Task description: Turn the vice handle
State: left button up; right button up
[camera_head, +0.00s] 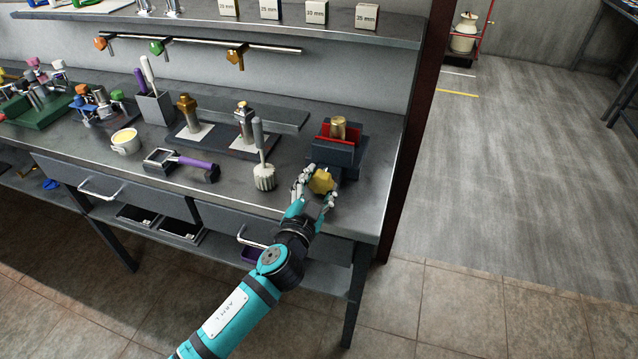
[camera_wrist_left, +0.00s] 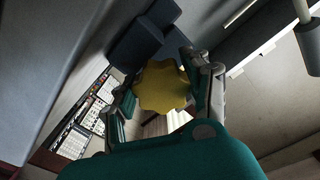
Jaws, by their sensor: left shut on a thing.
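The vice (camera_head: 341,148) stands at the right end of the workbench, a dark blue-grey body with red jaws. A brass cylindrical part (camera_head: 338,127) is upright between the jaws. The vice handle (camera_head: 321,181) is a yellow lobed knob at the front of the vice. It also shows in the left wrist view (camera_wrist_left: 161,87), in front of the blue-grey vice body. My left gripper (camera_head: 315,190) is at the knob, shut on it with a finger on either side. My right gripper is not in view.
Left of the vice stand a brush (camera_head: 263,170), a purple-handled tool (camera_head: 192,165) and fittings on a dark plate (camera_head: 244,125). A white cup (camera_head: 125,141) is farther left. An open drawer handle (camera_head: 252,237) juts from the bench front.

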pick_arm(q)
jog(key=m, duration=0.2)
jog(key=m+p, duration=0.1)
jog(key=m, duration=0.2)
jog(key=shift+a+r+m, duration=0.15)
jog(key=shift+m, duration=0.15)
jog(key=m+p, duration=0.1)
jog(key=m, duration=0.5)
jog(key=shift+r+p, duration=0.15)
jog(key=shift+p, duration=0.25)
jog(key=m+p, duration=0.2)
jog(key=m, duration=0.4)
jog(key=shift+r+m, duration=0.15)
jog(key=shift+m, duration=0.15)
jog(key=m+p, duration=0.2)
jog(key=m, duration=0.3)
jog(key=shift+m, duration=0.4)
jog(key=o, duration=1.2)
jog(key=shift+c, duration=0.2)
jog(key=shift+s, duration=0.1)
jog(key=v, duration=1.1)
jog(key=shift+s, duration=0.4)
